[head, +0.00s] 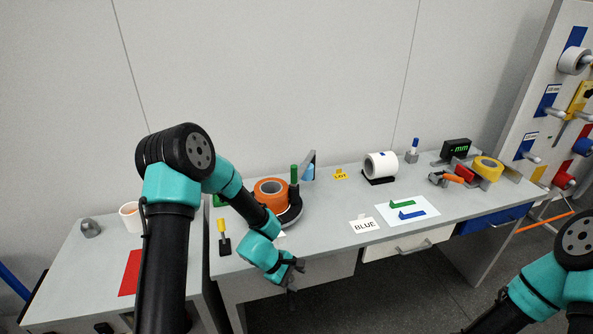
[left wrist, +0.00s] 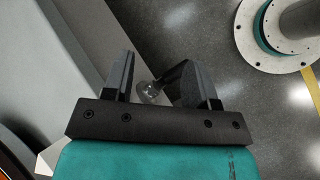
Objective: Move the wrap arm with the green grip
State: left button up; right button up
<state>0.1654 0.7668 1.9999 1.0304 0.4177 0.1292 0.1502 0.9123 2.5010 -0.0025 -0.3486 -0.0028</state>
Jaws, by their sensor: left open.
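The wrap arm's green grip (head: 294,174) stands upright at the right rear of a dark round base (head: 293,214) that bears an orange tape roll (head: 270,190). My left gripper (head: 291,280) is in front of the table's front edge, below and apart from the wrap arm. In the left wrist view, my left gripper (left wrist: 162,85) is open, its two dark fingers apart. The green grip does not show in that view. My left forearm hides part of the roll and base. My right arm shows at the lower right, its gripper out of view.
A yellow-topped stand (head: 222,238) is left of the roll. The floor in front of the table is clear.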

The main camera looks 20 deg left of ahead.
pick_arm(q)
jog(key=w+r+n+t, duration=0.1)
jog(key=w+r, duration=0.1)
jog(key=w+a+r+n+t+h, duration=0.1)
jog(key=w+r+n, duration=0.1)
jog(key=w+a+r+n+t+h, duration=0.1)
jog(key=w+r, duration=0.1)
jog(key=shift+w+a+r+n, duration=0.1)
jog(key=shift+w+a+n, duration=0.15)
jog(key=shift+w+n, duration=0.05)
jog(key=w+a+r+n+t, duration=0.2)
jog(key=w+a+r, duration=0.1)
jog(key=shift+a+r+n+h, duration=0.3)
jog(key=shift+n+h, duration=0.1)
jog(key=w+a+r+n+t, duration=0.2)
jog(key=a+r+n+t, duration=0.1)
jog(key=a+r, duration=0.2)
jog(key=w+a+r+n+t, duration=0.3)
jog(key=a+r+n+t, duration=0.1)
jog(key=a+r, duration=0.2)
jog(key=shift+w+a+t, duration=0.3)
jog(key=shift+w+a, duration=0.05)
jog(key=shift+a, duration=0.55)
send_over(298, 180)
grip_shut()
